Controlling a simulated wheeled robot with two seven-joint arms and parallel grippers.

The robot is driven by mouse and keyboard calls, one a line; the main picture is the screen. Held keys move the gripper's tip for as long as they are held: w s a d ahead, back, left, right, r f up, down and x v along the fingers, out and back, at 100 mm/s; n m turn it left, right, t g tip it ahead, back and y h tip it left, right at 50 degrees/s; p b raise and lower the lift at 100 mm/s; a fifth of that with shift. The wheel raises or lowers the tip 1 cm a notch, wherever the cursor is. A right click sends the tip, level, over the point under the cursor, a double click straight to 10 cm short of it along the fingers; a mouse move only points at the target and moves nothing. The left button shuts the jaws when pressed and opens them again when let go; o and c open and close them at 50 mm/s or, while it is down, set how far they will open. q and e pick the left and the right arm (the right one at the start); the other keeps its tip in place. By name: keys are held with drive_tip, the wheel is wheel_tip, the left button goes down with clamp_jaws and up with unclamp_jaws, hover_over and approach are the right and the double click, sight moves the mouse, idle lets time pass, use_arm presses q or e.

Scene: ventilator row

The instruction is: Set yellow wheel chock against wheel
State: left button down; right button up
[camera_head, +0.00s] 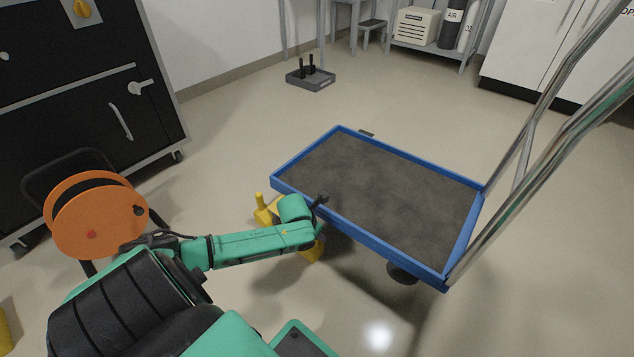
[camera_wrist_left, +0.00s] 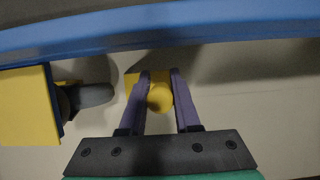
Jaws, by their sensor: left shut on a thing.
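The blue-rimmed cart (camera_head: 365,235) stands right of centre, and its rim (camera_wrist_left: 200,25) crosses the top of the left wrist view. My left gripper (camera_wrist_left: 159,95) is shut on the upright yellow handle of the yellow chock (camera_wrist_left: 132,82), low beside the cart. A dark wheel (camera_wrist_left: 95,95) lies left of the chock, with a small gap visible between them. In the head view the jaws are hidden by my arm; yellow parts show left of the wrist (camera_head: 264,214) and below it (camera_head: 314,250). My right gripper is out of view.
A yellow block (camera_wrist_left: 28,105) with a blue edge is beside the wheel. Another cart wheel (camera_head: 403,273) shows under the near edge. An orange cable reel (camera_head: 95,225) stands left, and a grey tray (camera_head: 311,80) lies farther back.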

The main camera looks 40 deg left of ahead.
use_arm(q)
drive_tip(key=shift+r, duration=0.15)
drive_tip(key=c, duration=0.6)
unclamp_jaws()
drive_tip(key=shift+c, duration=0.2)
